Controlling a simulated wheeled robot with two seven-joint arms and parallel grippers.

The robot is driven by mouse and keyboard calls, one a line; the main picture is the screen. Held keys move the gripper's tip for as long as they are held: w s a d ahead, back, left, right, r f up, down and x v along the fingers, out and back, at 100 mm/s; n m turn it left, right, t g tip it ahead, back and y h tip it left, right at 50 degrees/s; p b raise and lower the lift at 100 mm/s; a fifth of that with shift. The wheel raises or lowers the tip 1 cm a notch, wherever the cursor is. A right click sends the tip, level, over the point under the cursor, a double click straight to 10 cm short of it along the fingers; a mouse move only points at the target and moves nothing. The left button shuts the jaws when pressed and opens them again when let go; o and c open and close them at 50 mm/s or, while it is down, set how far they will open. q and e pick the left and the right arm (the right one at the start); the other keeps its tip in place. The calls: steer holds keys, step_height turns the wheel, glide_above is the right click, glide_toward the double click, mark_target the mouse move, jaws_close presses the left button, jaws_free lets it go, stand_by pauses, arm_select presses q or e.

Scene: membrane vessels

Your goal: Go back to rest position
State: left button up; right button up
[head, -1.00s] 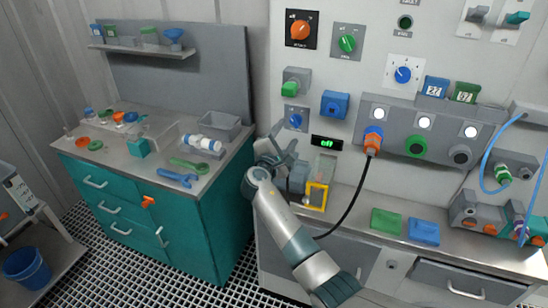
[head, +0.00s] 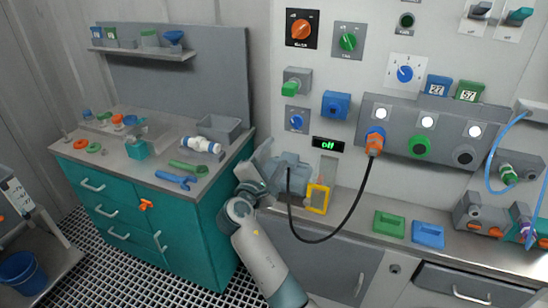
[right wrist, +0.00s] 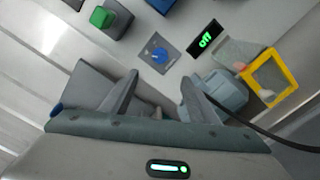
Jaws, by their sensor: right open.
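My right gripper (head: 257,172) is raised in front of the wall panel, at the right edge of the teal cabinet. In the right wrist view its fingers (right wrist: 158,92) are spread with nothing between them. Beyond them are a blue knob (right wrist: 159,56) and a small display with green lettering (right wrist: 205,38). A grey-blue device (head: 290,174) stands on the counter just right of the gripper, with a yellow frame (head: 318,198) beside it. My left gripper is not in view.
The teal cabinet (head: 200,230) carries a grey bin (head: 219,128), a white-and-blue cylinder (head: 202,144) and wrenches. A black cable (head: 345,220) hangs in a loop from the orange plug (head: 374,143). Green (head: 389,224) and blue (head: 428,235) trays lie on the right counter.

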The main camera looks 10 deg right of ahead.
steer(key=s+f+g+y, duration=0.1)
steer(key=f, duration=0.7)
steer(key=f+y, duration=0.1)
steer(key=f, duration=0.7)
steer(key=s+f+g+y, duration=0.1)
steer(key=f+y, duration=0.1)
steer(key=f, duration=0.6)
steer(key=shift+s+a+f+g, duration=0.1)
steer(key=shift+s+a+g, duration=0.2)
steer(key=shift+s+a, duration=0.05)
steer(key=s+d+f+m+g+y, duration=0.1)
steer(key=s+f+m+g+y, duration=0.15)
steer(key=s+f, duration=1.35)
steer(key=s+d+f+m+g+y, duration=0.3)
steer(key=s+f, duration=0.8)
steer(key=f, duration=0.9)
steer(key=s+d+f+m+g, duration=0.2)
steer(key=s+f+m, duration=0.1)
steer(key=s, duration=1)
steer(key=s+d+f+m+g, duration=0.2)
steer(key=s+f, duration=0.3)
steer(key=s, duration=0.7)
steer(key=s+d+f+m+g, duration=0.2)
steer(key=s+f+m, duration=0.2)
steer(key=s, duration=0.9)
steer(key=shift+s+d+f, duration=0.2)
steer(key=shift+s+f, duration=0.15)
steer(key=shift+f, duration=0.05)
